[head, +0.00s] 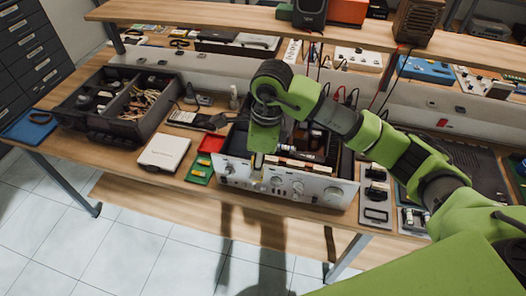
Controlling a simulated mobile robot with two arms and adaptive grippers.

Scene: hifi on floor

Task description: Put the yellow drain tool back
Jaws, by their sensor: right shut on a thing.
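My right gripper (259,158) points down at the front of the open silver hi-fi amplifier (310,187), left of its middle. It is shut on a thin, yellowish piece (257,174), which looks like the yellow drain tool. The gripper and the piece are small here, and my wrist hides part of the amplifier's inside. I cannot tell whether the tool touches the amplifier. Left of the amplifier lie a red tray (211,143) and a green tray (199,170), with a small yellow-orange patch on the green one. My left gripper is not in view.
A black divided bin (119,106) with cables and parts stands at the bench's left. A white box (164,153) and a multimeter (195,120) lie nearby. Grey trays with parts (375,196) sit right of the amplifier. A loaded shelf (200,16) crosses above the back.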

